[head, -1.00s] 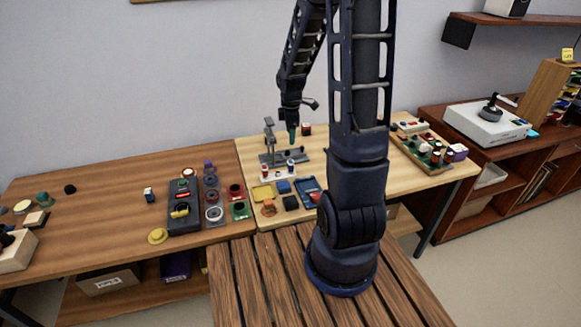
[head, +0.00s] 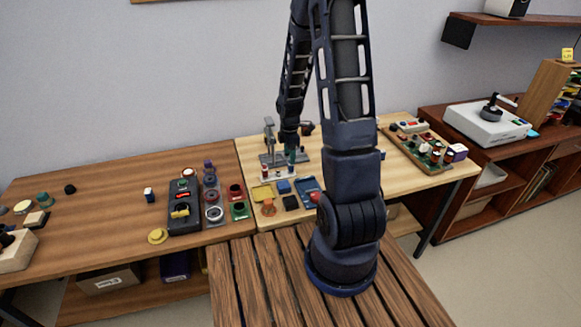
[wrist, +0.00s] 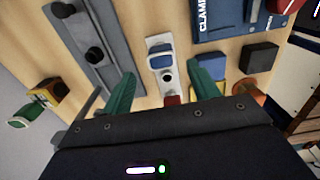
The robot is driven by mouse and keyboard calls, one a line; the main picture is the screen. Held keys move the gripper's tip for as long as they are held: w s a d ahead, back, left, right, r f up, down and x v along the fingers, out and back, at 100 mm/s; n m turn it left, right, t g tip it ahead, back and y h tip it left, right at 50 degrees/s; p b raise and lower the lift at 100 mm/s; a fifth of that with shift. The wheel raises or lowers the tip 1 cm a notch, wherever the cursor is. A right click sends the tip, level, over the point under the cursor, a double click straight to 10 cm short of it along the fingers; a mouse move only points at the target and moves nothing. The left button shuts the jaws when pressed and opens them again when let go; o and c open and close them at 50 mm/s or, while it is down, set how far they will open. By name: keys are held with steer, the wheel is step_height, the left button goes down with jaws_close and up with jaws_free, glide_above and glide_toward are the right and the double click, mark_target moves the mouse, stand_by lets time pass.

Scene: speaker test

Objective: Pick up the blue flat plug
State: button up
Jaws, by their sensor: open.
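A small blue piece with a pale face (wrist: 160,60), which looks like the blue flat plug, stands on a white strip (wrist: 155,42) in the wrist view. A dark round spot shows just below it. My gripper (wrist: 167,72) is open, with one green finger on each side of the strip and nothing held. I cannot tell how far the fingertips are above the piece. In the head view my gripper (head: 291,155) is over the light table near the grey stand, and the arm partly hides the blue piece there. A red piece (wrist: 172,100) is on the same strip.
A grey bar with black knobs (wrist: 82,45) lies left of the strip in the wrist view. On the right are a blue block (wrist: 218,62), a black block (wrist: 259,57) and a blue CLAMP panel (wrist: 228,18). A parts tray (head: 405,150) stands farther right.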

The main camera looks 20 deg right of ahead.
mark_target(291, 167)
steer(key=shift+s+d+f, duration=0.15)
steer(key=shift+f, duration=2.4)
steer(key=c, duration=1.1)
steer(key=shift+o, duration=0.2)
steer(key=shift+r, duration=0.1)
